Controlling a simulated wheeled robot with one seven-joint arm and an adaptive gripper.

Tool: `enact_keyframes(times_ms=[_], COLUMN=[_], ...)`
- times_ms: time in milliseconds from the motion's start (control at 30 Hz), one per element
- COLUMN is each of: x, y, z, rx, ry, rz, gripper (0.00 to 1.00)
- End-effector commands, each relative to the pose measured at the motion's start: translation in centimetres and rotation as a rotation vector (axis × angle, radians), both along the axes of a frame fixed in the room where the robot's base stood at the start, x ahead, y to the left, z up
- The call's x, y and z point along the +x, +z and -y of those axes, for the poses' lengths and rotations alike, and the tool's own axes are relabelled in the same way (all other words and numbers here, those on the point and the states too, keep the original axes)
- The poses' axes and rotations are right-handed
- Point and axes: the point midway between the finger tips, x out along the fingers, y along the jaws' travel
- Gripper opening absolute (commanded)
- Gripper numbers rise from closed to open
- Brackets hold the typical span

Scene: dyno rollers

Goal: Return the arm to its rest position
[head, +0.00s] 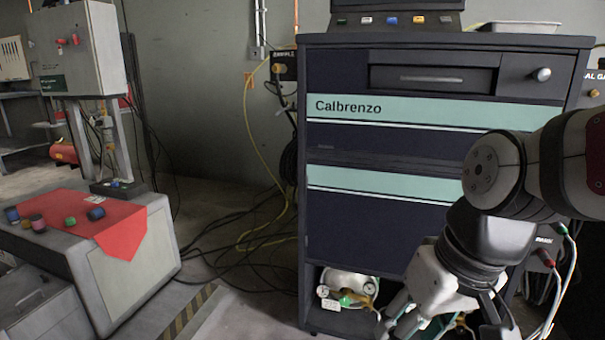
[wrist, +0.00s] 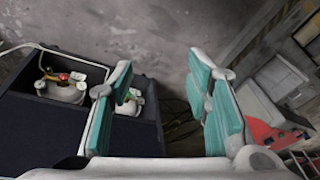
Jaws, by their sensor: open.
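My arm (head: 510,190) is bent in front of the right side of the dark blue Calbrenzo cabinet (head: 390,225) in the head view. My gripper (head: 412,326) hangs low at the bottom edge of that view, partly cut off, in front of the cabinet's lower part. In the wrist view my gripper (wrist: 160,78) shows two teal-padded fingers spread wide apart with nothing between them. A dark cabinet-like body (wrist: 60,125) lies left of and behind the left finger there.
Small gas cylinders with valves (head: 348,284) sit in the cabinet's bottom opening. Cables (head: 553,285) hang at the right, near my arm. A bench with a red cloth (head: 125,228) and several coloured pieces stands at the left. Cables (head: 235,235) cross the floor between bench and cabinet.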

Motion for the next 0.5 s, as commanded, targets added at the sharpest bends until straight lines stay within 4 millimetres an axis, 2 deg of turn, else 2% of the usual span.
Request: enact_keyframes(times_ms=[33, 100, 200, 500], x=[-2.2, -4.9, -8.1, -15.3], y=[0.7, 1.0, 1.3, 1.4], z=[0.8, 1.7, 2.8, 5.1], rx=[-0.013, -0.034, -0.063, -0.143], ry=[-0.02, -0.045, -0.083, -0.186], rz=[-0.012, -0.044, -0.08, -0.157], gripper=[0.44, 0.44, 0.44, 0.44])
